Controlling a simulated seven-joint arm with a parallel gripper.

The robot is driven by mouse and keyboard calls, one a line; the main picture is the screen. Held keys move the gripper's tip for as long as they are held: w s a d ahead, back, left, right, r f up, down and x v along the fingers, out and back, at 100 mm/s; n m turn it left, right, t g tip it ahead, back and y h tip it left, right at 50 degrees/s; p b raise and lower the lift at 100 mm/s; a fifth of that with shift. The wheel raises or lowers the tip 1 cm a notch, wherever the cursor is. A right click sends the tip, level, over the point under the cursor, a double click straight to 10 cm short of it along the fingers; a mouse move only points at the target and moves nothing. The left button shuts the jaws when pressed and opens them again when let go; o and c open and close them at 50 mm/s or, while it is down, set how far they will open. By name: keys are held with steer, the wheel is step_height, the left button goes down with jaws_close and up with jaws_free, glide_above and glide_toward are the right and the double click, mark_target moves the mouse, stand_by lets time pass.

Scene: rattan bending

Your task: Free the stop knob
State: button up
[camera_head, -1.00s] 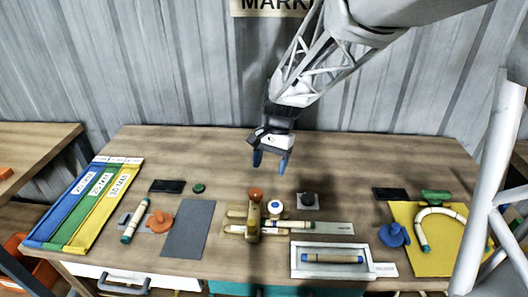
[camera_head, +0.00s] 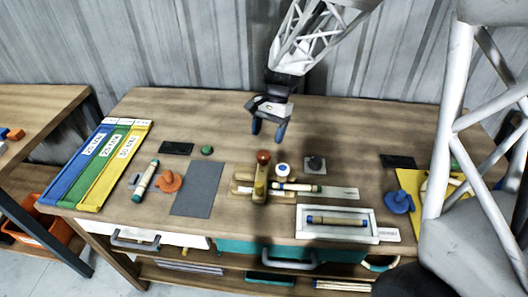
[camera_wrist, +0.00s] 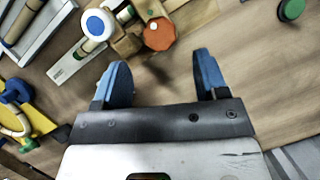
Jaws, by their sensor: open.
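A wooden bending jig (camera_head: 259,186) stands at the middle of the table with an orange-brown knob (camera_head: 263,157) on top. I cannot tell for certain which is the stop knob. The orange knob (camera_wrist: 159,33) and the white knob (camera_wrist: 97,25) also show in the wrist view. A rattan piece (camera_head: 297,187) lies along the jig. My gripper (camera_head: 268,130) is open and empty, above and behind the jig. In the wrist view, the orange knob lies beyond the gap between the fingertips (camera_wrist: 162,65).
A black knob on a grey plate (camera_head: 315,164) stands right of the jig. A white tray (camera_head: 302,228) holding a rattan piece lies in front right. A grey mat (camera_head: 196,193) and an orange clamp-like piece (camera_head: 170,181) are left.

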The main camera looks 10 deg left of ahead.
mark_target(264, 154)
steer(key=shift+x, duration=3.3)
steer(key=shift+s, duration=0.1)
steer(key=shift+c, duration=0.3)
steer(key=c, duration=0.9)
steer(key=shift+o, duration=0.2)
